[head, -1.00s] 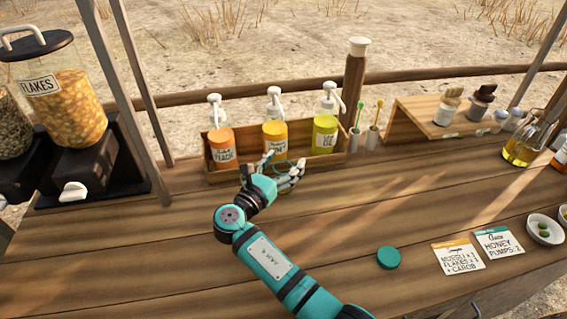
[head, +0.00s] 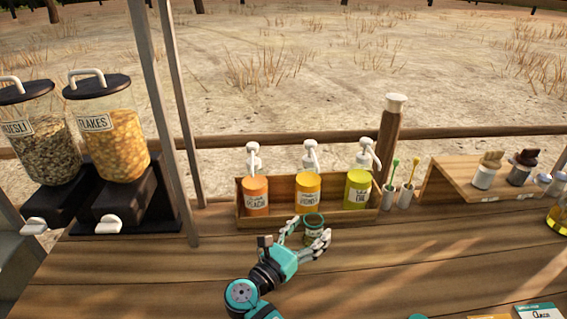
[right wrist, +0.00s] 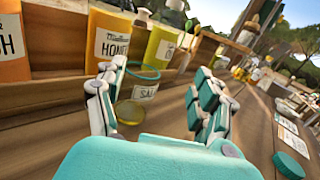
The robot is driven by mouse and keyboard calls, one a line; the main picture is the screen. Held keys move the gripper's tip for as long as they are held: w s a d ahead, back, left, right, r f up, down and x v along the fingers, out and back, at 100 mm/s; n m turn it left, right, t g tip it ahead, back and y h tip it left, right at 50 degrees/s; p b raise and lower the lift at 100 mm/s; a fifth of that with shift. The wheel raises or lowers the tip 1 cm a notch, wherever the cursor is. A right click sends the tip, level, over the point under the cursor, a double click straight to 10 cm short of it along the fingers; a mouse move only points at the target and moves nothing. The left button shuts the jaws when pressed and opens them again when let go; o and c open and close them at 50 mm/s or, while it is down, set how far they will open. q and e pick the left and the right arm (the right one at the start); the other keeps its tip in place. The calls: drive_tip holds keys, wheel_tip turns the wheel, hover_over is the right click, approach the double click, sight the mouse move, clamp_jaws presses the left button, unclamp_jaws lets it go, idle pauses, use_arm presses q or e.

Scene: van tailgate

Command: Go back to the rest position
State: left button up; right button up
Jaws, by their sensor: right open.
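My right gripper (head: 308,230) is open in front of the pump-bottle rack. A small open glass jar (head: 313,222) with a green rim stands on the counter between its spread fingers. In the right wrist view, the jar (right wrist: 139,84) carries a white label, partly legible as "SAL", has something amber at its bottom, and sits nearer the left finger. Whether a finger touches it I cannot tell. My left gripper is not in view.
Just behind are peach (head: 255,197), honey (head: 307,194) and green-yellow (head: 357,190) pump bottles in a wooden rack (head: 290,219). Muesli (head: 45,150) and flakes (head: 112,145) dispensers stand left, past a grey post (head: 172,120). A wooden shelf (head: 455,182) stands right.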

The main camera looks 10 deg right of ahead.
sight(313, 215)
drive_tip(key=a, duration=0.3)
drive_tip(key=shift+s+a+y, duration=0.25)
drive_tip(key=shift+s+y, duration=0.1)
drive_tip(key=shift+y, duration=0.05)
drive_tip(key=x, duration=0.8)
drive_tip(key=shift+r, duration=0.25)
drive_tip(key=d, duration=0.3)
drive_tip(key=shift+f, duration=0.15)
drive_tip(key=shift+d+p, duration=0.4)
drive_tip(key=shift+d, duration=0.1)
